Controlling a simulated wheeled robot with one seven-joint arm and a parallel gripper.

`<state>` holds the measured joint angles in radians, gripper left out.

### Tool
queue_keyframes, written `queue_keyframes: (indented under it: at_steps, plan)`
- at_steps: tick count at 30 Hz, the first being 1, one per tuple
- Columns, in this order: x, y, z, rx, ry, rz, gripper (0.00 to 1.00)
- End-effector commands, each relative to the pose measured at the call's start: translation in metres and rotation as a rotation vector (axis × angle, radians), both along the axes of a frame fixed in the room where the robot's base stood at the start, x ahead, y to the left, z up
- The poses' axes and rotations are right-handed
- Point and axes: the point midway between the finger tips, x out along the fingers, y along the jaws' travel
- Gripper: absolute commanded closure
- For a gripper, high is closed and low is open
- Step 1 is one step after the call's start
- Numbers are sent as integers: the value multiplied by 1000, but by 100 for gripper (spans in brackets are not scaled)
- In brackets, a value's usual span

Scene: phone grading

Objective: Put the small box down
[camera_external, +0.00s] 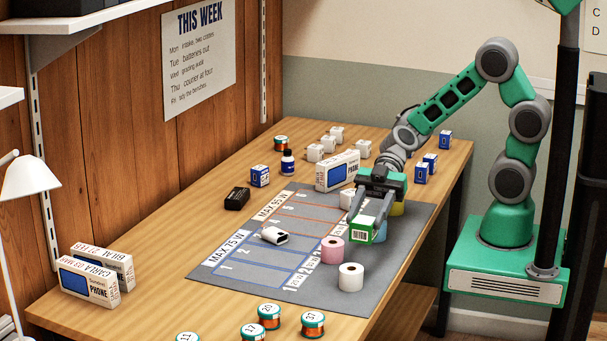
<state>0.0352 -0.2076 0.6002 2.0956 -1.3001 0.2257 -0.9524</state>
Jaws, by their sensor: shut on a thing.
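A small green and white box (362,229) with a barcode label is between the fingers of my gripper (370,212), which is shut on it. The box is tilted and over the right part of the grey mat (400,232). I cannot tell whether it touches the mat. My gripper hides part of the box and of the rolls behind it.
A pink roll (332,250) and a white roll (351,277) stand in front of the box. A white phone box (338,171) stands behind. A white plug (274,236) lies on the printed grid. The mat's front left is clear.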

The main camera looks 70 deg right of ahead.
Motion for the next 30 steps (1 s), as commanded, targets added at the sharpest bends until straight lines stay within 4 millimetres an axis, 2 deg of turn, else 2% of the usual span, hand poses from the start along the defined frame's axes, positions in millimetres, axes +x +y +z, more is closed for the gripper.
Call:
queue_keyframes:
  at_steps: [1, 5, 9, 21, 26, 30]
  plan:
    - [-4, 12, -4, 1, -2, 29, 96]
    - [-5, 36, -4, 1, -2, 69, 96]
    - [16, 56, 4, 2, -5, 34, 96]
    - [114, 45, 43, 3, -5, -291, 96]
    - [128, 46, 46, 2, -1, -375, 96]
    - [151, 62, 30, -1, 4, -379, 96]
